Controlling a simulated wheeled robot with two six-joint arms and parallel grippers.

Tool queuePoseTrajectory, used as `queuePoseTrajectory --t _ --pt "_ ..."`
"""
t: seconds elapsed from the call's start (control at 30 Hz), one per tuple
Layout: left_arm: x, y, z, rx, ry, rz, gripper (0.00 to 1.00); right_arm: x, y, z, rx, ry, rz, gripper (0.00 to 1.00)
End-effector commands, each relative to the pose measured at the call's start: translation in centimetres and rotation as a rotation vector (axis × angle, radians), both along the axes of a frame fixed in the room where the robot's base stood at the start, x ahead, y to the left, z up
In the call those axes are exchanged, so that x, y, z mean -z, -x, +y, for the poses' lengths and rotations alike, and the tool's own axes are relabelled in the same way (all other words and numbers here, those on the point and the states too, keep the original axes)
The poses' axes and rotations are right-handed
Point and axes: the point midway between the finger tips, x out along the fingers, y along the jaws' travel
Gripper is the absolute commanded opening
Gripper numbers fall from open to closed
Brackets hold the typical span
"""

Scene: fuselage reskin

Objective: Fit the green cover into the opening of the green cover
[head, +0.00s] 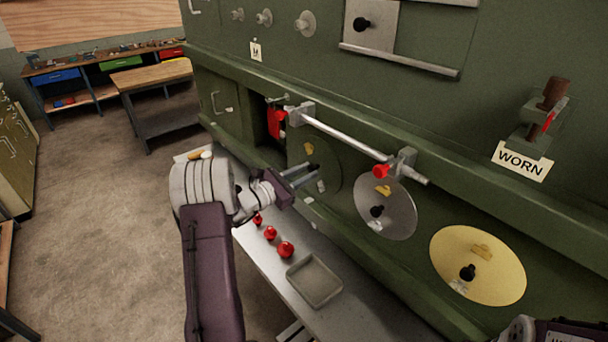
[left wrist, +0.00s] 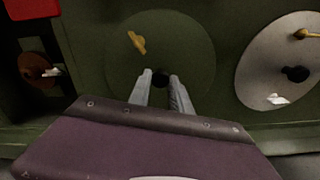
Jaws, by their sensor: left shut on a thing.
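The green cover (head: 328,160) is a round disc with a brass tab and a black knob, upright at the green wall. It also shows in the left wrist view (left wrist: 190,45), with the brass tab (left wrist: 137,42) tilted at its upper left. My left gripper (head: 314,171) is shut on its black knob (left wrist: 160,77). The opening behind the disc is hidden, and I cannot tell whether the disc is seated or just in front.
A silver cover (head: 398,212) and a yellow cover (head: 505,260) sit to the right. A rail (head: 345,134) with red-knobbed clamps runs above. Below, a shelf (head: 268,262) carries several red knobs (head: 271,233) and a grey tray (head: 314,281). A WORN label (head: 521,161) hangs at right.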

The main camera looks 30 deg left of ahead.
Motion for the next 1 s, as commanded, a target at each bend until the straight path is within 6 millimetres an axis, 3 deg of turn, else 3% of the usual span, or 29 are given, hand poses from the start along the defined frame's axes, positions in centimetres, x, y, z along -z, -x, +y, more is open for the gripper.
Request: queuePoseTrajectory --t 0.33,0.37,0.43,0.47,0.77,1.0 --pt "-0.1 -0.5 -0.2 0.0 0.001 -0.003 0.0 0.2 0.0 0.0 0.0 0.0 0.0 0.36" --pt "-0.1 -0.5 -0.2 0.0 0.001 -0.003 0.27 0.2 0.0 0.0 0.0 0.0 0.0 0.36" --pt "-0.1 -0.5 -0.2 0.001 0.001 -0.003 0.47 0.2 0.0 0.0 0.0 0.0 0.0 0.36" --pt "-0.1 -0.5 -0.2 0.001 0.001 -0.003 0.5 0.2 0.0 0.0 0.0 0.0 0.0 0.36" --pt "0.1 -0.4 -0.2 0.0 0.001 0.001 0.5 0.2 0.0 0.0 0.0 0.0 0.0 0.36" --pt "0.1 1.6 0.7 -0.001 0.0 0.0 0.5 0.8 0.0 0.0 0.0 0.0 0.0 0.36"
